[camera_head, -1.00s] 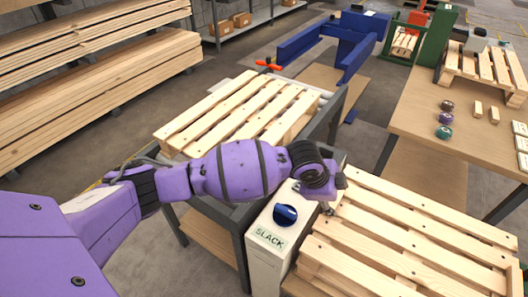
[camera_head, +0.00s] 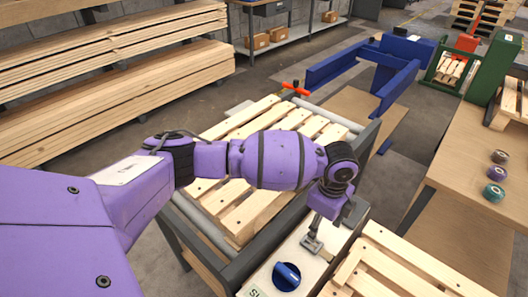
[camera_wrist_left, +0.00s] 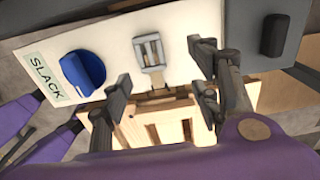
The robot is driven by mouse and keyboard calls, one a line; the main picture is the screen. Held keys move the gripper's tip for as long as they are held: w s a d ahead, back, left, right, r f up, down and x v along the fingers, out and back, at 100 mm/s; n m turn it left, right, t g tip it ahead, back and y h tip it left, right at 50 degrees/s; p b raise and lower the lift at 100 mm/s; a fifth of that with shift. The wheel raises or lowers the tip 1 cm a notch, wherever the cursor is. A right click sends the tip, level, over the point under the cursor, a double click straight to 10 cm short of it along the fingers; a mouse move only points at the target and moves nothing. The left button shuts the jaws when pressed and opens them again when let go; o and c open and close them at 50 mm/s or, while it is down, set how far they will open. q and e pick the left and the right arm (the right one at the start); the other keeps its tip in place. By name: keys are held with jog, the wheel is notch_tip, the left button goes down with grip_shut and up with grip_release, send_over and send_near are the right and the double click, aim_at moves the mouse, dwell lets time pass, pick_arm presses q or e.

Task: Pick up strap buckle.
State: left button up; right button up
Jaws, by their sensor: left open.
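The strap buckle, a small grey metal piece, is mounted on a white panel (camera_head: 263,274). In the left wrist view the buckle (camera_wrist_left: 152,52) is upper centre, right of a blue knob (camera_wrist_left: 83,72) and the SLACK label. In the head view the buckle (camera_head: 312,243) shows just below my left wrist. My left gripper (camera_wrist_left: 161,80) is open and empty, its dark fingers spread to either side below the buckle in the wrist view. I see no contact. In the head view the left gripper (camera_head: 335,216) is mostly hidden under the purple wrist. My right gripper is not in view.
A wooden pallet (camera_head: 400,268) lies right of the panel, and another pallet (camera_head: 275,150) rests on the roller frame behind my arm. A bench (camera_head: 460,150) with several round pieces is at the right.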

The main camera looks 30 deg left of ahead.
aim_at(314, 244)
pick_arm(q)
jog(key=f, duration=0.1)
jog(key=s+f, duration=0.1)
jog(key=shift+s+a+f, duration=0.1)
jog(key=shift+s+f, duration=0.1)
jog(key=shift+f, duration=0.15)
notch_tip(314, 244, down, 4)
jog(key=shift+a+r, duration=0.1)
jog(key=shift+r, duration=0.05)
jog(key=shift+f, duration=0.2)
jog(key=shift+c, duration=0.3)
jog(key=c, duration=1.2)
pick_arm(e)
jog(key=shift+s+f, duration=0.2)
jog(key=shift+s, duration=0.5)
